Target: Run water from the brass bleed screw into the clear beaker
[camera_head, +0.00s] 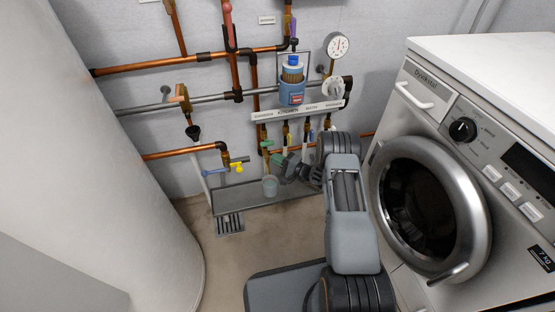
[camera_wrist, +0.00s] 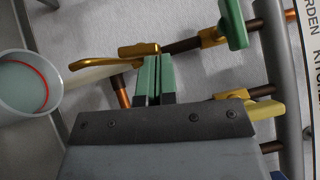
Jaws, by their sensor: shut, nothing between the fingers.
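The clear beaker (camera_head: 270,187) stands upright on the grey ledge, just left of and below my gripper (camera_head: 277,162). In the wrist view the beaker (camera_wrist: 28,84) is at the left edge, with a red line around it and pale greenish contents. My gripper (camera_wrist: 155,75) is shut and empty, its green fingers together. A brass fitting with a T-shaped head (camera_wrist: 139,50), seemingly the bleed screw, is at the fingertips; I cannot tell if they touch. Its curved brass spout (camera_wrist: 90,64) points left toward the beaker. I cannot tell whether water is running from it.
A green handle (camera_wrist: 232,24) and a yellow handle (camera_wrist: 252,110) are close to the right of my gripper. Copper pipes, a labelled manifold (camera_head: 298,110) and a gauge (camera_head: 338,44) cover the wall. A washing machine (camera_head: 430,200) stands right. A floor drain (camera_head: 230,224) lies below.

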